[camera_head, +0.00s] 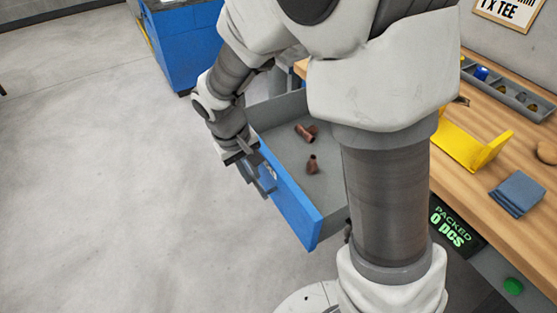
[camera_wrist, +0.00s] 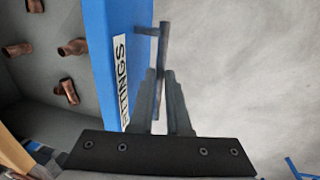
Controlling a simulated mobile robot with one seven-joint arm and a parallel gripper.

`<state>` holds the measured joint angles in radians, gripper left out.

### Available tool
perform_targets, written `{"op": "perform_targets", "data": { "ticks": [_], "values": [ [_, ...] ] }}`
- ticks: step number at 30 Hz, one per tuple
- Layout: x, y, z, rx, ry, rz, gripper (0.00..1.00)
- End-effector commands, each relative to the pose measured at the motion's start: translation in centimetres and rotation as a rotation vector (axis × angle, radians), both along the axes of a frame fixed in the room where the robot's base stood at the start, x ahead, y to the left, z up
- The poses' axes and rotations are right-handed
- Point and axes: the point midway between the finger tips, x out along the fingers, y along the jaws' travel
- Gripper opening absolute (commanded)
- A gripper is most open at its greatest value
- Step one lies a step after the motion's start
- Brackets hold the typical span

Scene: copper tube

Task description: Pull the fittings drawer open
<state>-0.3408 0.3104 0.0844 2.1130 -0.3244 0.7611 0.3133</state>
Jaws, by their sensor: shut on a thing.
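The fittings drawer (camera_head: 288,198) has a blue front and grey inside, and stands well out from under the workbench. Copper fittings (camera_head: 312,165) lie on its floor; several show in the wrist view (camera_wrist: 72,47). The blue front carries a white "FITTINGS" label (camera_wrist: 120,75). A dark bar handle (camera_wrist: 163,45) stands off the front. My gripper (camera_head: 253,168) is at the outer side of the drawer front, and in the wrist view its fingers (camera_wrist: 165,95) are closed around the handle bar. My arm hides part of the drawer's right side in the head view.
The wooden workbench (camera_head: 505,118) is at the right, with a yellow bracket (camera_head: 470,147), a blue cloth (camera_head: 517,193) and a grey parts tray (camera_head: 510,92). A blue cabinet (camera_head: 185,45) stands behind the drawer. The grey floor (camera_head: 110,190) left of the drawer is clear.

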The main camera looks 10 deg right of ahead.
Motion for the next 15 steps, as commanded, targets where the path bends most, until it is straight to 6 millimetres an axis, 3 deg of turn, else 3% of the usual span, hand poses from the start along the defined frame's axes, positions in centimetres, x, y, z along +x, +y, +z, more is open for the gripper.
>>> {"op": "perform_targets", "data": {
  "ticks": [6,15],
  "values": [
    [-1.5,4.3,0.0,0.0,-0.001,0.005,0.0],
    [-2.5,7.2,0.1,0.001,-0.002,0.001,0.0]
  ]
}}
